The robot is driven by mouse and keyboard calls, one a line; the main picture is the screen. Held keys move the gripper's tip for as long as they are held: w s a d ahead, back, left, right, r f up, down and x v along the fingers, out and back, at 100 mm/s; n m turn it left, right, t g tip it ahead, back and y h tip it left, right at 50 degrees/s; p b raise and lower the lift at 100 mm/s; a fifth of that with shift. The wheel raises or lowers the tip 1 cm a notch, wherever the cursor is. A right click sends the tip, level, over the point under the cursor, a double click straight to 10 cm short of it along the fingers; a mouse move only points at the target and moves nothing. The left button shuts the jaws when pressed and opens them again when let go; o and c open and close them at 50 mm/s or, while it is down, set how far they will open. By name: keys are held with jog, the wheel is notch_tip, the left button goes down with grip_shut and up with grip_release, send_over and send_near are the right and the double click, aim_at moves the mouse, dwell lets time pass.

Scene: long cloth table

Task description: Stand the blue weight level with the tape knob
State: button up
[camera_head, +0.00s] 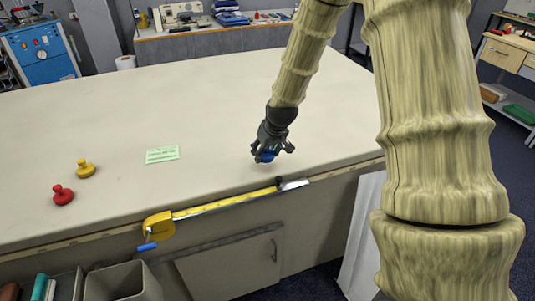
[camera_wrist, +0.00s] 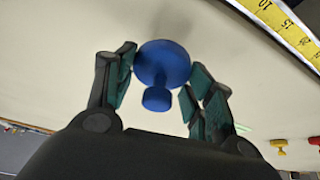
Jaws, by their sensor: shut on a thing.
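The blue weight (camera_wrist: 163,63) is between the fingers of my gripper (camera_wrist: 160,88) in the wrist view. In the head view my gripper (camera_head: 270,150) is shut on the blue weight (camera_head: 267,156), over the table near its front edge. Whether the weight touches the cloth is hard to tell. The yellow tape (camera_head: 220,203) runs along the front edge of the table. The dark tape knob (camera_head: 279,182) stands at the tape's right part, a little below and right of the weight in the picture. Tape markings (camera_wrist: 290,28) show at the wrist view's upper right.
A red weight (camera_head: 63,195) and a yellow weight (camera_head: 85,169) stand at the left of the cloth table (camera_head: 120,115). A green card (camera_head: 162,154) lies between them and my gripper. The cloth behind the gripper is clear. A grey bin (camera_head: 122,282) stands below the front edge.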

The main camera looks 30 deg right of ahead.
aim_at(269, 153)
jog(key=shift+w+d+f, duration=0.1)
jog(key=shift+w+d, duration=0.25)
jog(key=shift+d, duration=0.2)
jog(key=shift+f+p, duration=0.7)
jog(key=shift+f, duration=0.95)
jog(key=shift+f, duration=0.2)
jog(key=o, duration=1.4)
jog(key=shift+c, duration=0.2)
jog(key=shift+s, duration=0.1)
jog(key=shift+r, duration=0.25)
jog(key=shift+s+r, duration=0.1)
jog(key=shift+r, duration=0.2)
jog(key=b+v, duration=0.2)
jog(key=v, duration=0.9)
jog(key=shift+r, duration=0.1)
